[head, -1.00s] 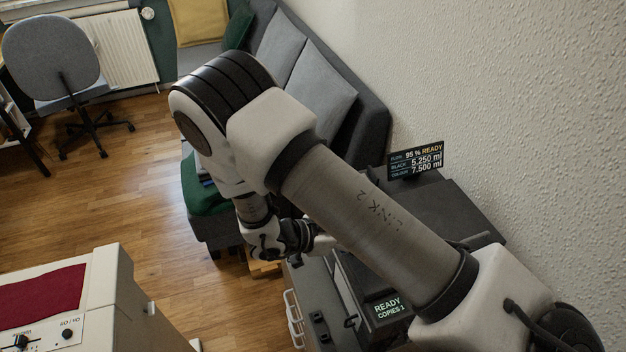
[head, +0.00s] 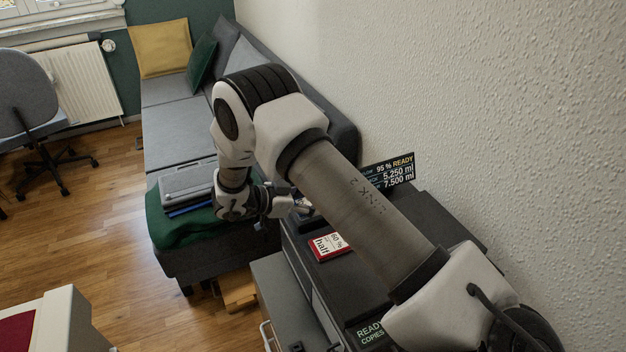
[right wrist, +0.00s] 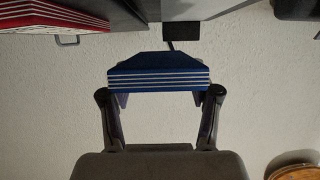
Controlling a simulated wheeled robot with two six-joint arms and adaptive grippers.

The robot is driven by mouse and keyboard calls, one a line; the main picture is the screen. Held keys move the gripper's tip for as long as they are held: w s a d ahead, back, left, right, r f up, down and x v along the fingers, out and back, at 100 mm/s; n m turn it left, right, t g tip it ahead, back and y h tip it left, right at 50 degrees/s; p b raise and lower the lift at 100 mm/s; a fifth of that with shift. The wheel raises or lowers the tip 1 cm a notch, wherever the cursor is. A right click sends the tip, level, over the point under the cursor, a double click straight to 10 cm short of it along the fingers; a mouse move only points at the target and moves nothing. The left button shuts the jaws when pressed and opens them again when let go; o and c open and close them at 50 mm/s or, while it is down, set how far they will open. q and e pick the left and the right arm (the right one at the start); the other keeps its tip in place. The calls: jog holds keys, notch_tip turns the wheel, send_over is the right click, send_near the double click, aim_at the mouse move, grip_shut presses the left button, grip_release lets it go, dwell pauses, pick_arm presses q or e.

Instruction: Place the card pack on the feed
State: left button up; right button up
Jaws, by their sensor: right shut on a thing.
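A blue card pack (right wrist: 158,76) with pale layer lines sits between the fingers of my right gripper (right wrist: 160,93) in the right wrist view. The gripper is shut on it. In the head view my right gripper (head: 300,205) is small and partly hidden by my arm, at the far end of the dark machine (head: 433,215). The pack cannot be made out there. A red-edged pack (head: 331,246) with a white label reading "60 % half" lies on the machine; a red layered pack also shows in the right wrist view (right wrist: 50,17). I cannot tell which part is the feed. My left gripper is not in view.
A display (head: 390,172) reading "READY" stands by the wall. A grey sofa (head: 180,125) bears a green cloth (head: 180,240) and a flat grey case (head: 188,182). An office chair (head: 30,100) stands at left. Wooden floor (head: 100,230) is clear between.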

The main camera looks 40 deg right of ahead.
jog(key=w+d, duration=0.2)
jog(key=shift+w+d+f, duration=0.35)
jog(key=shift+w+d, duration=0.05)
notch_tip(320, 180, down, 3)
jog(key=shift+f+p, duration=0.1)
jog(key=shift+p, duration=0.3)
jog(key=shift+f, duration=0.15)
jog(key=o, duration=1.2)
jog(key=b+v, duration=0.2)
jog(key=v, duration=1)
jog(key=shift+r, duration=0.25)
